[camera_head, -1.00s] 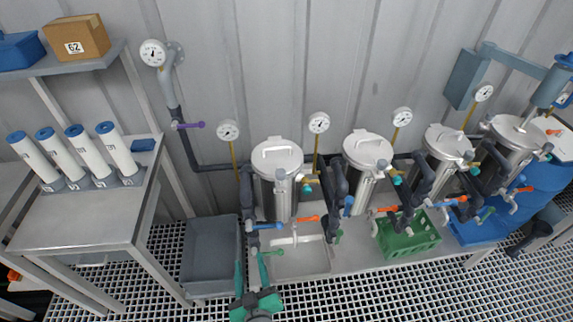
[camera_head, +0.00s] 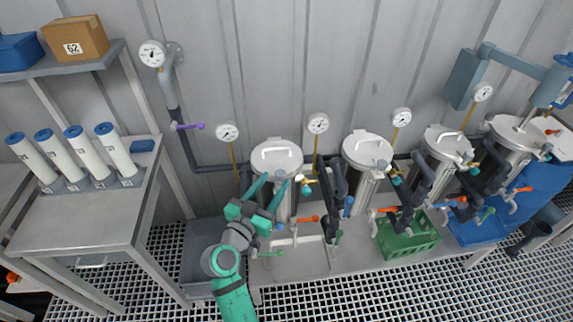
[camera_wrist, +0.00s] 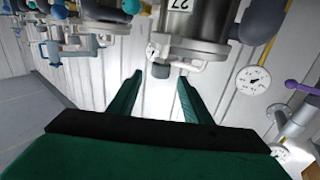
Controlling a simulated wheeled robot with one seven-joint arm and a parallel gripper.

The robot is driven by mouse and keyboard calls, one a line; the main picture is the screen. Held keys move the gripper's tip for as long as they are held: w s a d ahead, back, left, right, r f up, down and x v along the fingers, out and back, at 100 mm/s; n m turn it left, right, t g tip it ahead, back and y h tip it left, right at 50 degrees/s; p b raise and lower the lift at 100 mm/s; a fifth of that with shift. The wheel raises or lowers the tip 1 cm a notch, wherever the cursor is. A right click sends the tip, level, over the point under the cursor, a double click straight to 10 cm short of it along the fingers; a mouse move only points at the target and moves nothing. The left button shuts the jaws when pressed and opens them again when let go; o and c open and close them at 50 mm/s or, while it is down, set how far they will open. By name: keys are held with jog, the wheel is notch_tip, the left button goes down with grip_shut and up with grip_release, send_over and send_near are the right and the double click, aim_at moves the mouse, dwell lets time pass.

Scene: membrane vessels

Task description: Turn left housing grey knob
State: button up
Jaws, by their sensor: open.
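The left housing (camera_head: 277,157) is the leftmost steel vessel, with a white lid and a bar handle. A small grey knob (camera_head: 281,173) sits at its front upper edge. In the wrist view, upside down, the grey knob (camera_wrist: 160,70) shows below the housing's label 27, between the two fingertips as seen from the wrist. My gripper (camera_head: 276,180) is open, its green fingers pointing up at the knob from in front. It shows empty in the wrist view (camera_wrist: 160,76). I cannot tell whether either finger touches the knob.
A pressure gauge (camera_head: 227,132) stands left of the housing, another (camera_head: 318,123) to its right. Dark pipes with orange (camera_head: 308,219) and green handles lie low in front. A grey bin (camera_head: 196,250) stands below left. More vessels (camera_head: 367,150) stand to the right.

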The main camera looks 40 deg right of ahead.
aim_at(283, 170)
jog(key=x, duration=0.9)
jog(key=c, duration=1.1)
